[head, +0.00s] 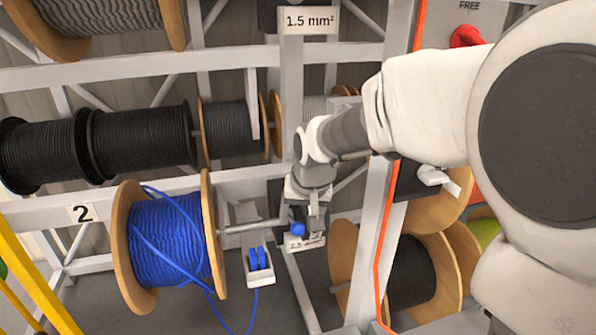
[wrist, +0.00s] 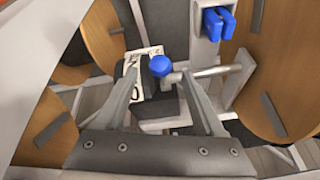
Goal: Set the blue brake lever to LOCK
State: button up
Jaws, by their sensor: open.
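The brake lever's blue ball knob (head: 297,229) shows just in front of my gripper (head: 311,207), above a partly hidden label plate (head: 305,243). In the wrist view the knob (wrist: 161,66) appears between the tips of my gripper (wrist: 158,74), whose two fingers are spread apart with one on each side. I cannot tell how deep the knob sits between them or whether a finger touches it. The lever's stem is mostly hidden behind the knob, and no LOCK marking is readable.
A reel of blue cable (head: 168,240) hangs at left by the "2" sign (head: 82,213). A white holder with blue clips (head: 259,265) stands right of it. A rack post with an orange conduit (head: 384,240) stands right of my gripper. A red knob (head: 466,37) sits under "FREE".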

aim_at(299, 224)
jog(key=x, duration=0.5)
jog(key=shift+r, duration=0.1)
grip_shut()
dwell(1.3)
